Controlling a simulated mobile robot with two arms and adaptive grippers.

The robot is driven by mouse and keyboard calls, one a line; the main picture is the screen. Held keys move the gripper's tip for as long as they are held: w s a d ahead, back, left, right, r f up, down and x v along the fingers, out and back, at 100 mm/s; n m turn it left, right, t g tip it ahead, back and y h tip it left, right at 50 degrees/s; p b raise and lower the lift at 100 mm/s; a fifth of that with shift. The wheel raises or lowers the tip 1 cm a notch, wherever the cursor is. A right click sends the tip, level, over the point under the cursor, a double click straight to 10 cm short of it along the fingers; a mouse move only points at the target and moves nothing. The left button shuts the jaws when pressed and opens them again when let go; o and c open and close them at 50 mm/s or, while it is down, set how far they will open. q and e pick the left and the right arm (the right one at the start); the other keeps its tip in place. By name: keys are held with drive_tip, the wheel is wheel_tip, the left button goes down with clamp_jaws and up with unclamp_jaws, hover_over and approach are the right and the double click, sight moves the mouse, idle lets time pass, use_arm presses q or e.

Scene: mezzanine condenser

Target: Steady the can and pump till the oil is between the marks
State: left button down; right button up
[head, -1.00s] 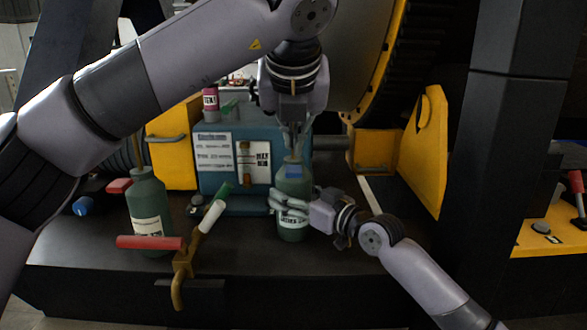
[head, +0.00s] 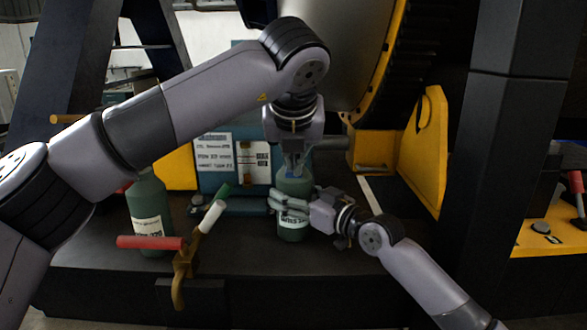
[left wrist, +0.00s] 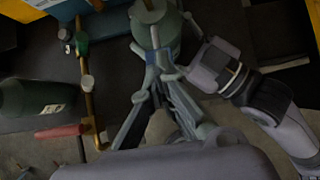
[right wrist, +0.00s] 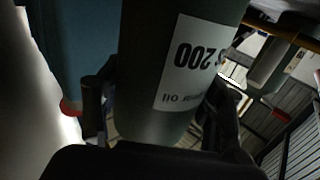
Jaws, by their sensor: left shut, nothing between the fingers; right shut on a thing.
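The green oil can (head: 294,187) stands upright on the dark bench in front of a teal box. My right gripper (head: 287,206) is shut around its body; the can with its white label also fills the right wrist view (right wrist: 182,62). My left gripper (head: 292,171) is shut and empty, pointing down at the can's top, where it hides the pump top. In the left wrist view its fingertips (left wrist: 158,70) are at the can's top (left wrist: 157,32); I cannot tell whether they touch. A pale gauge panel (head: 253,162) is on the teal box; its oil level and marks are too small to read.
Another green can (head: 149,207) stands at left. A yellow bracket (head: 425,155) stands at right. The bench right of the held can is partly clear.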

use_arm(q)
drive_tip(key=shift+a+f, duration=0.1)
wheel_tip(320, 180, down, 3)
drive_tip(key=shift+w+a+f, duration=0.1)
drive_tip(key=shift+f, duration=0.05)
drive_tip(key=s, duration=0.1)
drive_tip(key=s+r, duration=0.1)
drive_tip(key=s, duration=0.1)
drive_tip(key=shift+r, duration=0.1)
idle(0.3)
approach(292, 176)
drive_tip(key=s+r, duration=0.2)
drive_tip(key=s, duration=0.1)
drive_tip(key=s+r, duration=0.1)
drive_tip(key=shift+s, duration=0.3)
